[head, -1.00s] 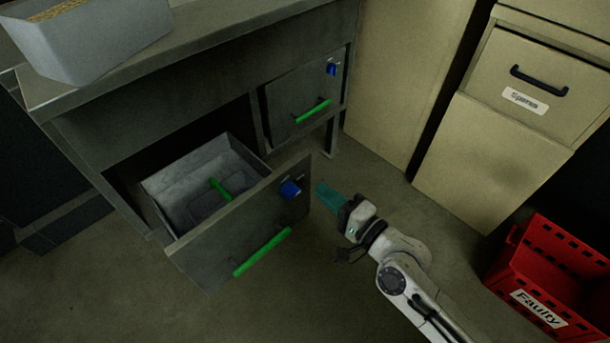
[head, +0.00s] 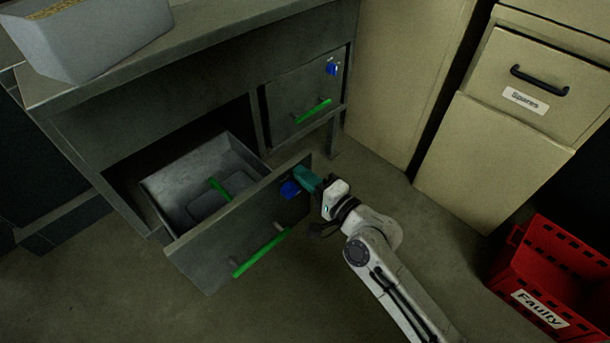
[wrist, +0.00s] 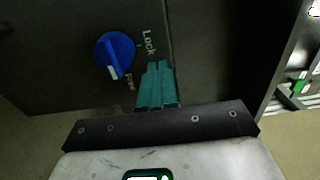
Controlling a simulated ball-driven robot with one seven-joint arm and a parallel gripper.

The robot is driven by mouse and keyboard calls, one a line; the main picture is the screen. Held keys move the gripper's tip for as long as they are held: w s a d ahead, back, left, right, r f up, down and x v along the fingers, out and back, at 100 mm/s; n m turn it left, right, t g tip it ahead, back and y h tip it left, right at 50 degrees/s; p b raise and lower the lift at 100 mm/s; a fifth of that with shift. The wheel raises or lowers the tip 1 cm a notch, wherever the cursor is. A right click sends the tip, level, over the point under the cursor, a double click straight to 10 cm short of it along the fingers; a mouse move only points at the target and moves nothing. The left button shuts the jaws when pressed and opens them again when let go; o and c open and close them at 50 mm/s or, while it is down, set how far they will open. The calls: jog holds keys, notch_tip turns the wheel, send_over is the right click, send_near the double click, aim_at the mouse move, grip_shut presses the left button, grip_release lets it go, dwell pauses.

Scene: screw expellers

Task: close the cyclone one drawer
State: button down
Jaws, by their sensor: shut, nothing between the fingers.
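The open drawer (head: 220,246) stands pulled out of the dark bench at the left, with a green handle (head: 262,253) and a blue knob (head: 290,189) on its front. A green item lies inside it. In the wrist view the blue knob (wrist: 115,55) sits between marks that read "Lock" and what looks like "Free", with its white pointer toward the lower mark. My gripper (head: 303,178) has its teal fingers shut and empty, at the drawer front's right end beside the knob. The fingers (wrist: 157,75) show just right of the knob; whether they touch the front I cannot tell.
A second, closed drawer (head: 302,100) with a green handle and blue knob is right of the open one. A beige cabinet (head: 515,110) labelled "Spares" and a red "Faulty" crate (head: 550,285) stand at the right. The floor between is clear.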

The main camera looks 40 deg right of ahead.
jog(key=w+b, duration=0.6)
jog(key=w, duration=2.3)
jog(key=shift+w+r, duration=0.15)
jog(key=shift+r, duration=0.05)
jog(key=shift+a, duration=0.15)
